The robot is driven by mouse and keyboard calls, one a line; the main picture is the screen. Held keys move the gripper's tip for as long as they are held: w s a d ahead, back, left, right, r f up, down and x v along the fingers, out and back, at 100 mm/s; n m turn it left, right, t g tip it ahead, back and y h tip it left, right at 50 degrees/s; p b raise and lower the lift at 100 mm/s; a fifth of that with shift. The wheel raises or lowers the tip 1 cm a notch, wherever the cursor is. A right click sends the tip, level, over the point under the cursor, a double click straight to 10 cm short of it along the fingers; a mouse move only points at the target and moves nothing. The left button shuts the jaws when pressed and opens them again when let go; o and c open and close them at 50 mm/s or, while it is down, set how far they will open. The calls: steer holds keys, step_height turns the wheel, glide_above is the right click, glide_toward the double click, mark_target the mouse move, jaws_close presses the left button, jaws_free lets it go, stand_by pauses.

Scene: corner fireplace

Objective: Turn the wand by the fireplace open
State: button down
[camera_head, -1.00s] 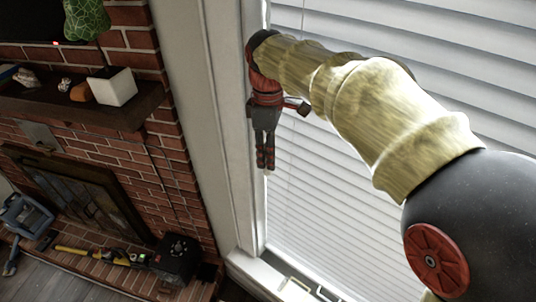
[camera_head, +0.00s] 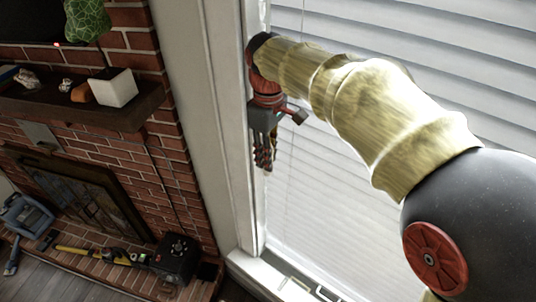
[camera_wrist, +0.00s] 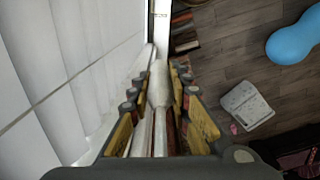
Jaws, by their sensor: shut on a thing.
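My gripper (camera_head: 264,160) hangs downward in front of the left edge of the window beside the fireplace. In the wrist view my gripper (camera_wrist: 160,118) has its two yellow-sided fingers on either side of a pale, slim wand (camera_wrist: 159,82), and it is shut on it. The wand runs away from me along the window side. In the head view the gripper hides the held part of the wand. The blind (camera_head: 330,190) hangs right behind the gripper, and its slats also show on the left in the wrist view (camera_wrist: 60,60).
The brick fireplace (camera_head: 160,195) stands left, with a mantel shelf (camera_head: 60,106) holding a white pot (camera_head: 113,88). A black box (camera_head: 177,257) and a yellow tool (camera_head: 95,252) lie on the hearth. The white window frame (camera_head: 205,120) is close left of the gripper.

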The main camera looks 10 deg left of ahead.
steer(key=m, duration=0.5)
steer(key=shift+m+p, duration=0.3)
steer(key=shift+p, duration=0.05)
steer(key=m, duration=0.5)
steer(key=shift+m, duration=0.3)
steer(key=c, duration=1.7)
jaws_free()
steer(key=shift+o, duration=0.3)
steer(key=shift+r, duration=0.1)
step_height(320, 180, up, 12)
steer(key=shift+f, duration=0.1)
